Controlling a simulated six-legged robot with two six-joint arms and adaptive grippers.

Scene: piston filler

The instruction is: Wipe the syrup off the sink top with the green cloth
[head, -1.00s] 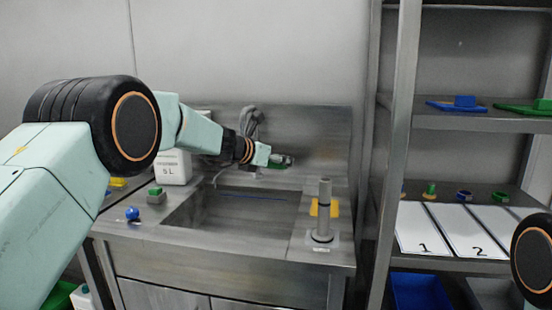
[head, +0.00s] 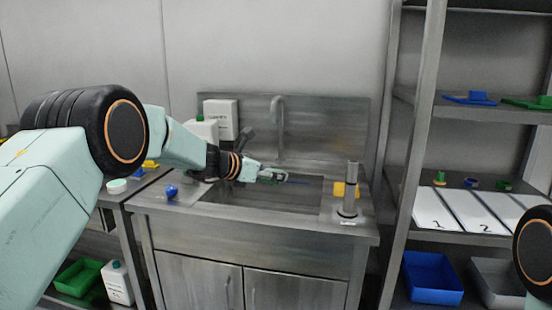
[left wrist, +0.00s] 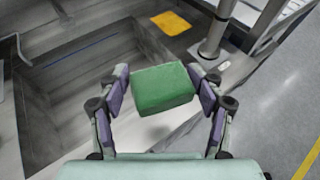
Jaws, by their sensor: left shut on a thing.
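The green cloth (left wrist: 163,88) looks like a thick folded block in the left wrist view, between the two fingers of my left gripper (left wrist: 160,92). In the head view, my left gripper (head: 268,176) holds it over the sink basin, its cloth (head: 277,174) partly hidden by the fingers. The sink top (head: 290,229) is grey metal around a sunken basin. I cannot make out any syrup on it. My right gripper is out of view; only a dark joint of that arm shows at the right edge.
A grey post (head: 349,192) and a yellow cloth (head: 338,188) stand on the sink's right side. A blue object (head: 171,191) sits on the left rim. A tap (head: 278,125) rises behind. A shelf with numbered white sheets (head: 436,212) stands at right.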

